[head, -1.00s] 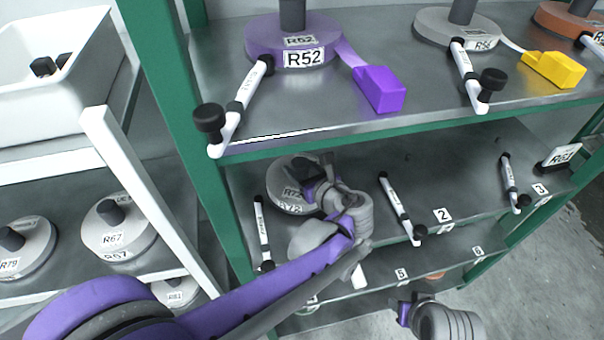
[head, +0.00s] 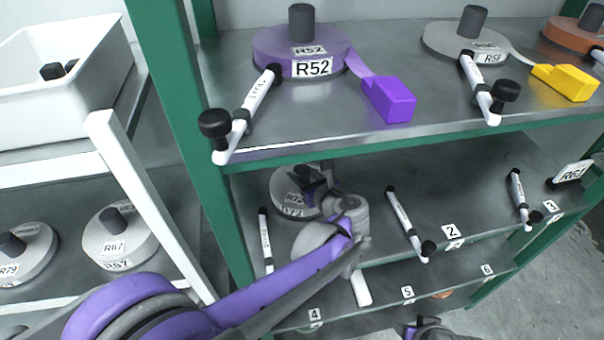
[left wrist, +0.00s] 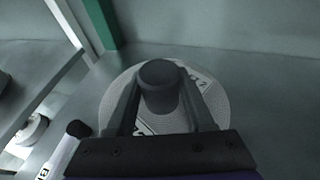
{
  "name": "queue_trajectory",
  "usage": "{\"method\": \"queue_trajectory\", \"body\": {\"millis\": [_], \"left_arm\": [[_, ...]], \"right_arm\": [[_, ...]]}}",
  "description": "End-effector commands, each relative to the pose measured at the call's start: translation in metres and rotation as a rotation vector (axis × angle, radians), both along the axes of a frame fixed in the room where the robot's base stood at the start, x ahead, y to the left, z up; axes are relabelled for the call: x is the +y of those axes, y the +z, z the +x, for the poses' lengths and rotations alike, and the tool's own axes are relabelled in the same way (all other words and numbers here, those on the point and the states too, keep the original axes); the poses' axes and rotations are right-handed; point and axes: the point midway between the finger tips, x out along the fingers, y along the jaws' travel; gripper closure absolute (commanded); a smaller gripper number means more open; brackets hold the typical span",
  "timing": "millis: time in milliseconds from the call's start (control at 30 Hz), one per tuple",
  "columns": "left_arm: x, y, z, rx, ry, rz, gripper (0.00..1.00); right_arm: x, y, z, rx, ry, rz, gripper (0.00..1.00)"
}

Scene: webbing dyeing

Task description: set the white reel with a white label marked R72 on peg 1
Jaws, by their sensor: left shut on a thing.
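The white reel labelled R72 (head: 288,205) is at the left end of the middle shelf, flat and upright. It also shows from above in the left wrist view (left wrist: 185,117), with its label partly hidden by the fingers. My left gripper (head: 318,185) is shut on the reel's dark central post (left wrist: 159,84), one finger on each side. I cannot tell whether the reel rests fully on the shelf. The number 1 tag is not visible; my left arm covers part of the shelf front. Only a piece of my right arm's end (head: 430,328) shows at the bottom edge.
The upper shelf above holds a purple reel R52 (head: 312,68) and a grey reel (head: 452,40). A green upright (head: 200,150) is close left. Middle-shelf room by tag 2 (head: 451,231) is clear.

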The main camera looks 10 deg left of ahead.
Motion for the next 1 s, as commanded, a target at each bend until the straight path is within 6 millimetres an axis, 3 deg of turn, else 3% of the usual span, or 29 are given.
{"method": "queue_trajectory", "body": {"millis": [367, 400, 567, 1000], "left_arm": [[0.0002, -0.0013, 0.0002, -0.002, 0.000, 0.001, 1.00], [0.0002, -0.0013, 0.0002, -0.002, 0.000, 0.001, 0.42], [0.0001, -0.0015, 0.0002, -0.001, 0.000, 0.001, 0.13], [-0.0076, 0.0021, -0.0089, 0.000, -0.001, 0.000, 0.12]], "right_arm": [[0.0000, -0.0012, -0.0001, 0.000, 0.000, 0.000, 0.50], [0.0000, -0.0012, -0.0001, 0.000, 0.000, 0.000, 0.50], [0.0000, -0.0012, -0.0001, 0.000, 0.000, 0.000, 0.50], [0.0000, -0.0017, -0.0002, 0.001, 0.000, 0.000, 0.50]]}}
